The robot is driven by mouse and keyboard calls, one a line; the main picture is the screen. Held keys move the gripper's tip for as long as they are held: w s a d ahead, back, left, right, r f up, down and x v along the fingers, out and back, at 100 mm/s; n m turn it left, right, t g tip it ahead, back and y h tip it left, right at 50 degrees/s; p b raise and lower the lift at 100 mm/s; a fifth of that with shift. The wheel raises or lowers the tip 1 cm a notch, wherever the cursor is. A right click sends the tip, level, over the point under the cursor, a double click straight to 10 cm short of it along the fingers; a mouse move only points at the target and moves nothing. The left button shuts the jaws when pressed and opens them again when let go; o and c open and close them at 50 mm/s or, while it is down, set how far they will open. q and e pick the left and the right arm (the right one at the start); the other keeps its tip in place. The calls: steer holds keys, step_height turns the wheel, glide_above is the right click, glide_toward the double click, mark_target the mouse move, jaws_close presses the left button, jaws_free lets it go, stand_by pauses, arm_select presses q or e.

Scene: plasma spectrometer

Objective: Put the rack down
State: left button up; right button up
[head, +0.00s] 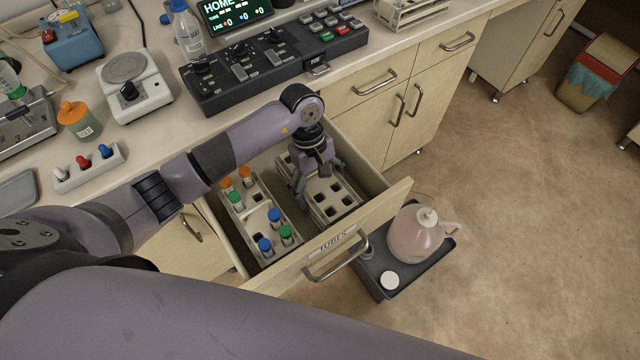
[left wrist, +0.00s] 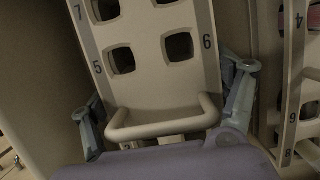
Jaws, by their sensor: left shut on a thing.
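The rack (head: 345,192) is pale, with square holes, and appears empty. It is inside the open drawer (head: 376,207), in the right half. In the left wrist view the rack (left wrist: 150,88) shows numbers 5, 6 and 7 and a raised handle (left wrist: 163,122), with one finger on either side. I cannot tell whether its underside touches the drawer floor. My right gripper is not in view.
A second rack (head: 262,207) with orange, green and blue capped tubes stands in the drawer, left of the first. A pink jug (head: 416,236) on a dark tray (head: 385,284) is on the floor beside the drawer. A black control panel (head: 275,66) lies on the counter behind.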

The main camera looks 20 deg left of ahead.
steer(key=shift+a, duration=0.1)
arm_select(q)
steer(key=shift+f, duration=0.15)
steer(key=o, duration=1.3)
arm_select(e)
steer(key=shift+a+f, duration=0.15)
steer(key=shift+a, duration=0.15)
arm_select(q)
steer(key=shift+r, duration=0.35)
steer(key=b+v, duration=0.2)
steer(key=v, duration=0.9)
steer(key=shift+r, duration=0.35)
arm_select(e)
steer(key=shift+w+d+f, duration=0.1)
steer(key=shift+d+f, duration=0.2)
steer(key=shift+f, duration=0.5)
